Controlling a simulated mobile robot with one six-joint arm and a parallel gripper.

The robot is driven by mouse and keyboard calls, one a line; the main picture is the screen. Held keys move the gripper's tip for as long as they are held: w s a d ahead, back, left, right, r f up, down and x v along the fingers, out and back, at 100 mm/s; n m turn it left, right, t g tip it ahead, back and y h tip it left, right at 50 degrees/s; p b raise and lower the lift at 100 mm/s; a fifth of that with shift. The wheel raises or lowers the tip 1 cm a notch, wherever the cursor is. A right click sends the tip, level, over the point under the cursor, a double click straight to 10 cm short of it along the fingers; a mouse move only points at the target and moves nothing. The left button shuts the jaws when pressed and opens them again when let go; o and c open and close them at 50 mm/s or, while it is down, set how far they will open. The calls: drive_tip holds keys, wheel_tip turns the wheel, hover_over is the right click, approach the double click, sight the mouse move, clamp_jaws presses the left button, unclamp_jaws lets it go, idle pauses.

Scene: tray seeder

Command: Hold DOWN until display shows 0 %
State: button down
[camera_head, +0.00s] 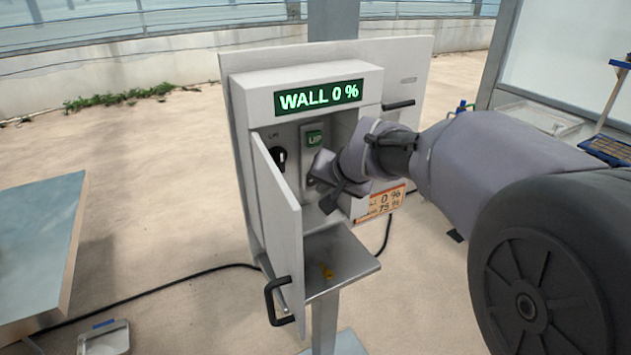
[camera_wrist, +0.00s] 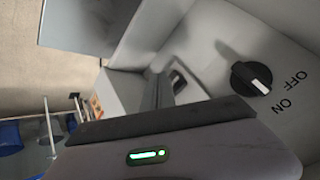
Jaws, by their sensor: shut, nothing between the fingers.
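The display (camera_head: 319,95) on top of the control box reads "WALL 0 %" in green.
A black rotary knob (camera_head: 279,159) sits left of UP; the wrist view shows it (camera_wrist: 251,78) with OFF and ON marks. The box door (camera_head: 280,225) hangs open at the left. An orange label (camera_head: 386,202) and a small shelf (camera_head: 335,258) are nearby.

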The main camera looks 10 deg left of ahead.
drive_tip(key=s+d+b, duration=0.2)
drive_tip(key=s+b, duration=0.1)
drive_tip(key=s, duration=0.1)
drive_tip(key=shift+s+d, duration=0.1)
drive_tip(key=shift+d, duration=0.3)
drive_tip(key=s+d+f+m, duration=0.1)
drive_tip(key=s+d, duration=0.2)
drive_tip(key=s, duration=0.6)
drive_tip(key=s+d+f+g+h, duration=0.1)
drive_tip(key=s+d, duration=0.3)
drive_tip(key=s, duration=0.6)
drive_tip(key=s+d+f+m+g+h, duration=0.1)
drive_tip(key=s+d+f, duration=0.2)
drive_tip(key=s, duration=0.7)
drive_tip(key=shift+s+d+f+m, duration=0.15)
drive_tip(key=shift+d+m, duration=0.15)
drive_tip(key=shift+d, duration=0.35)
